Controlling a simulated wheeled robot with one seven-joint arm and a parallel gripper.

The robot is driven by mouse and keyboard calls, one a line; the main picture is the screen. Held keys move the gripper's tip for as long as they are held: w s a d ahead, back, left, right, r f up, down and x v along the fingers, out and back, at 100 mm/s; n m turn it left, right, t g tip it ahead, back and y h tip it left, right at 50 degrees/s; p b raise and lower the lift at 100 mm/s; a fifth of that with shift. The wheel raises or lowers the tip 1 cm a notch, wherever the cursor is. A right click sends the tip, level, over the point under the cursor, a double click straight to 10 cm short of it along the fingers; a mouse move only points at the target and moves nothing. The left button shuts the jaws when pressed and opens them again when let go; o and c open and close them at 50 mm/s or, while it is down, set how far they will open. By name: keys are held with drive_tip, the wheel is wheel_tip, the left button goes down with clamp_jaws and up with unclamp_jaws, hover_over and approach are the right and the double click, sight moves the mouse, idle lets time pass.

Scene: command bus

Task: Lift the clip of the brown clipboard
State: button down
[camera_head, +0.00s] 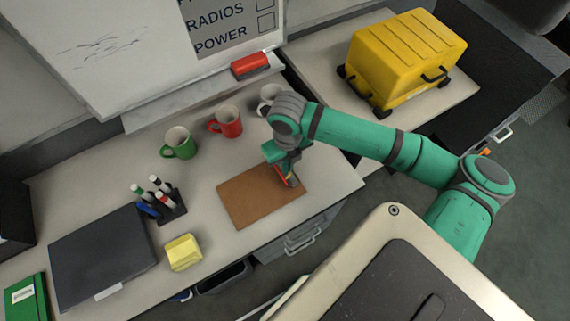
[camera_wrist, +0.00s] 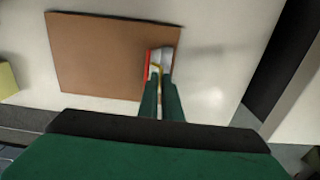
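The brown clipboard (camera_head: 255,198) lies flat on the desk in the head view. It also shows in the wrist view (camera_wrist: 95,60), with its clip (camera_wrist: 166,58) at its right edge. The clip looks silver with a red strip and a yellow part. My gripper (camera_head: 288,178) is over the right part of the clipboard, right at the clip. In the wrist view its two green fingers (camera_wrist: 160,82) are close together at the clip's near end. Whether they touch or grip the clip cannot be told, and the fingers hide part of it.
A red mug (camera_head: 229,122), a green mug (camera_head: 179,143) and a white mug (camera_head: 268,97) stand behind the clipboard. A marker holder (camera_head: 172,212), yellow notes (camera_head: 184,252) and a dark laptop-like slab (camera_head: 100,255) are left. A yellow case (camera_head: 400,55) stands at the right.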

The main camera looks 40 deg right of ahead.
drive_tip(key=shift+d, duration=0.45)
idle(0.3)
drive_tip(key=c, duration=1.9)
unclamp_jaws()
drive_tip(key=shift+s+r, duration=0.1)
drive_tip(key=shift+r, duration=3.85)
